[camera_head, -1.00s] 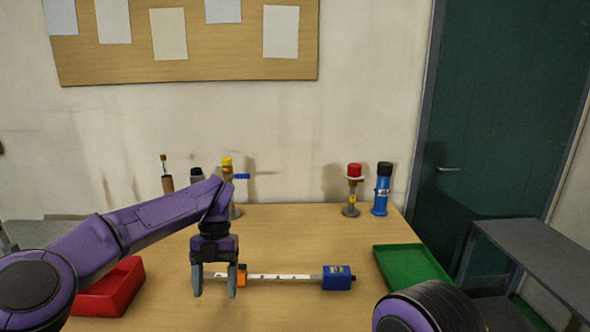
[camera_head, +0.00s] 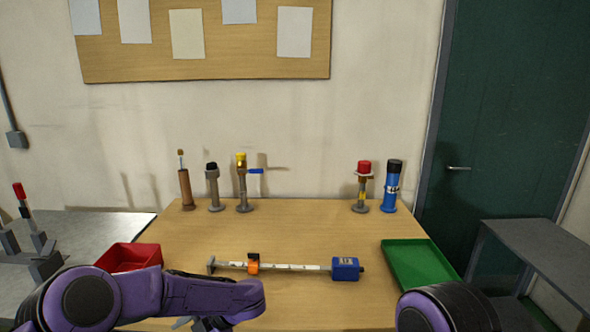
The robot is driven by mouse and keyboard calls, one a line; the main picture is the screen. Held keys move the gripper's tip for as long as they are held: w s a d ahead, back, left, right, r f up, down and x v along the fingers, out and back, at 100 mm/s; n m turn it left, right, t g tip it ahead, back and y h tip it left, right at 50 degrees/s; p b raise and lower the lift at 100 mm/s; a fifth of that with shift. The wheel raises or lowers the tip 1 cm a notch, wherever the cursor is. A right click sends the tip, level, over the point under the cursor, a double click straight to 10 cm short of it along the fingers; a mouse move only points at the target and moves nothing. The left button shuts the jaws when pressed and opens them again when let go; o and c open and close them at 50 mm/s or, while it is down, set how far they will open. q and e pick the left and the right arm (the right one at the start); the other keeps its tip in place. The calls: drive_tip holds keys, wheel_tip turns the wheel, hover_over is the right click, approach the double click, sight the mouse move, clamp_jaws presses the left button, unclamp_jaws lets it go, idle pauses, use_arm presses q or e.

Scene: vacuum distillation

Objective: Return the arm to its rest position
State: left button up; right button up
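My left arm (camera_head: 150,298) comes in low from the left and folds along the table's front edge. My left gripper (camera_head: 195,324) is at the bottom edge, mostly cut off, so its opening cannot be judged. It is apart from the white rod tool (camera_head: 300,267), which lies flat on the table with an orange clamp (camera_head: 253,267) and a blue block (camera_head: 345,269) at its right end. Only a rounded purple and black part of my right arm (camera_head: 440,309) shows at lower right. My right gripper is out of view.
A red tray (camera_head: 130,257) is at left and a green tray (camera_head: 420,262) at right. Several upright fittings stand along the back, including a yellow-topped valve (camera_head: 242,185), a red-topped one (camera_head: 362,188) and a blue cylinder (camera_head: 391,188). The middle of the table (camera_head: 300,228) is clear.

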use_arm(q)
drive_tip(key=s+a+f+m+t+h, duration=0.1)
drive_tip(key=s+a+f+m+t, duration=0.1)
drive_tip(key=s+f+m+t, duration=0.4)
drive_tip(key=s+a+f+m+t, duration=0.2)
drive_tip(key=s+a+f+m, duration=0.15)
drive_tip(key=f+m, duration=0.45)
drive_tip(key=s+f+m+g+h, duration=0.2)
drive_tip(key=s+m+h, duration=0.1)
drive_tip(key=s, duration=0.8)
drive_tip(key=s+f+m+g+h, duration=0.2)
drive_tip(key=s+m, duration=0.3)
drive_tip(key=s, duration=0.7)
drive_tip(key=shift+s+d+f+m+h, duration=0.3)
drive_tip(key=shift+d+f+h, duration=0.05)
drive_tip(key=shift+f+h, duration=0.05)
use_arm(e)
drive_tip(key=s+d+f+n+g+h, duration=0.2)
drive_tip(key=s+d+f+n+g, duration=0.9)
drive_tip(key=s+n, duration=0.6)
wheel_tip(320, 180, down, 2)
drive_tip(key=shift+d+f+n, duration=0.2)
drive_tip(key=shift+d+n, duration=0.55)
drive_tip(key=shift+n, duration=0.25)
drive_tip(key=shift+w, duration=0.1)
